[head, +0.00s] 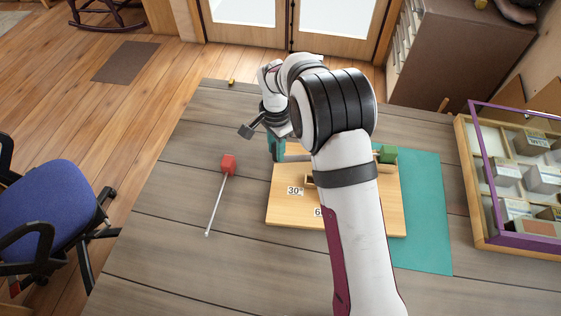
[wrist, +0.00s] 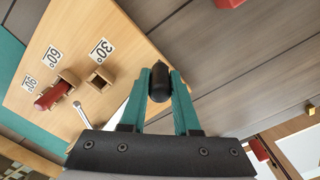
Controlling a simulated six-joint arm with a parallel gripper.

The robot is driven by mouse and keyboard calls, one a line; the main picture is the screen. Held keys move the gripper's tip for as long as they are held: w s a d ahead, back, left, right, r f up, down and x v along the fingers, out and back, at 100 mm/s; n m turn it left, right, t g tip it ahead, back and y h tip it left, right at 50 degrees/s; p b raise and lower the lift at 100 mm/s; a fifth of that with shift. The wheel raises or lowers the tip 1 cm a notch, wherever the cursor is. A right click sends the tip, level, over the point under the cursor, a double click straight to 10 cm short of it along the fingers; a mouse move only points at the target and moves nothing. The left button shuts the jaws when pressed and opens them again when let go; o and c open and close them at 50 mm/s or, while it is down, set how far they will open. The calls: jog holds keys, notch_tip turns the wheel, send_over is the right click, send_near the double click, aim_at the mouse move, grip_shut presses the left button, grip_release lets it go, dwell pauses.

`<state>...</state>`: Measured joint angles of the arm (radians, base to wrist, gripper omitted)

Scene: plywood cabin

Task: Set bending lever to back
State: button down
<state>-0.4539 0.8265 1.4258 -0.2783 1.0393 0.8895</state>
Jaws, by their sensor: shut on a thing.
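The wooden bending board (head: 282,207) lies on the table, partly hidden behind my arm. It carries angle labels 30°, 60° and 90°, seen in the wrist view on the board (wrist: 125,35). My gripper's teal fingers (wrist: 160,85) are shut on a black rounded handle (wrist: 159,80), which looks like the bending lever's grip. In the head view my gripper (head: 277,148) is at the board's far left edge. The rest of the lever is hidden, so I cannot tell its angle. A red cylinder (wrist: 53,96) and small wooden blocks (wrist: 100,79) are on the board.
A red block with a thin metal rod (head: 217,200) lies left of the board. A green block (head: 387,153) is at the board's far right, over a teal mat (head: 428,220). A purple-framed case (head: 476,170) of boxes stands at right.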

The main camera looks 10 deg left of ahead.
jog(key=shift+w+a+m, duration=0.15)
jog(key=shift+w+m, duration=0.35)
jog(key=shift+w, duration=0.35)
jog(key=shift+w+a+m, duration=0.1)
jog(key=shift+w+m, duration=0.4)
jog(key=shift+w, duration=0.35)
jog(key=c, duration=0.7)
grip_release()
jog(key=shift+o, duration=0.2)
jog(key=shift+r, duration=0.1)
notch_tip(320, 180, up, 16)
jog(key=shift+f, duration=0.2)
